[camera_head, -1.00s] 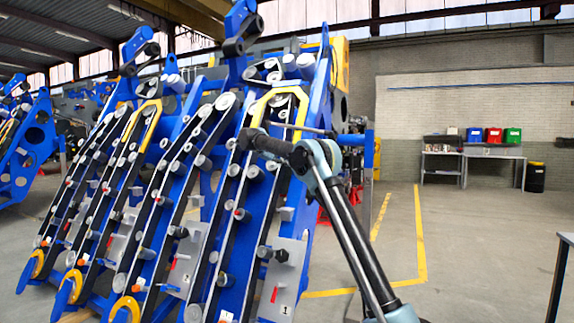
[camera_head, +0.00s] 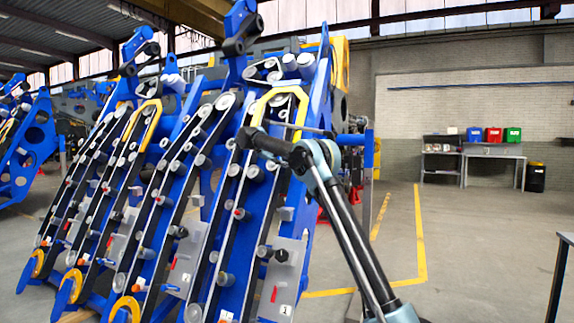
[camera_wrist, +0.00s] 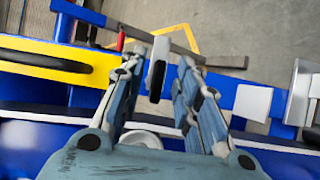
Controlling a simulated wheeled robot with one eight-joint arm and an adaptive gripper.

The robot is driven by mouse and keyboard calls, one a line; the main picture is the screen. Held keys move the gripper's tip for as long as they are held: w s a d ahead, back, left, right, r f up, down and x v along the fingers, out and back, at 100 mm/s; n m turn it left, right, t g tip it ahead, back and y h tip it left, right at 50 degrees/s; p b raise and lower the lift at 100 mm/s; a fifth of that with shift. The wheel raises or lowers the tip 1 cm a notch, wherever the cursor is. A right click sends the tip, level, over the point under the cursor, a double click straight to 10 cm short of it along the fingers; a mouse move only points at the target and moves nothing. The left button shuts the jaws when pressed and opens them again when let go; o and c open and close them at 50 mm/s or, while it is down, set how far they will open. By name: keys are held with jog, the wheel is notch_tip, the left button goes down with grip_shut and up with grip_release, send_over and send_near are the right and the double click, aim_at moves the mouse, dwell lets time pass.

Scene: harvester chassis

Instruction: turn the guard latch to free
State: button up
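My gripper (camera_wrist: 161,60) is open in the wrist view, with its two blue-grey fingers standing apart. A narrow upright dark piece with a pale edge (camera_wrist: 157,73) shows between the fingers, with a gap to the right finger. Whether the left finger touches it I cannot tell. This piece may be the guard latch; no label on it shows. In the head view my arm reaches to the upper right part of the nearest blue harvester chassis (camera_head: 259,200), beside its yellow bracket (camera_head: 300,108). The fingers cannot be made out there.
A long dark bar (camera_wrist: 222,61) crosses beyond the fingertips, near a small red part (camera_wrist: 121,41). A yellow plate (camera_wrist: 42,60) lies left and a pale block (camera_wrist: 252,102) right.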

jog(key=v, duration=1.1)
jog(key=s+d+m+g+y, duration=0.1)
jog(key=s+d+g, duration=0.15)
jog(key=d, duration=0.75)
jog(key=s+d+f+m+g+y, duration=0.15)
jog(key=s+d+f, duration=0.25)
jog(key=s+d, duration=0.75)
jog(key=s+d+f+m+g+y, duration=0.15)
jog(key=s+d+f, duration=0.25)
jog(key=s+d, duration=0.7)
jog(key=s+d+f+m+y, duration=0.2)
jog(key=s+d+f, duration=0.2)
jog(key=s+f, duration=0.4)
jog(key=s+d+f+m+y, duration=0.1)
jog(key=s+d+f, duration=0.45)
jog(key=s, duration=0.45)
jog(key=s+a+f+m+y, duration=0.1)
jog(key=s+f+m+y, duration=0.2)
jog(key=s+f, duration=1.4)
notch_tip(320, 180, down, 4)
jog(key=shift+r, duration=0.1)
jog(key=shift+a, duration=0.15)
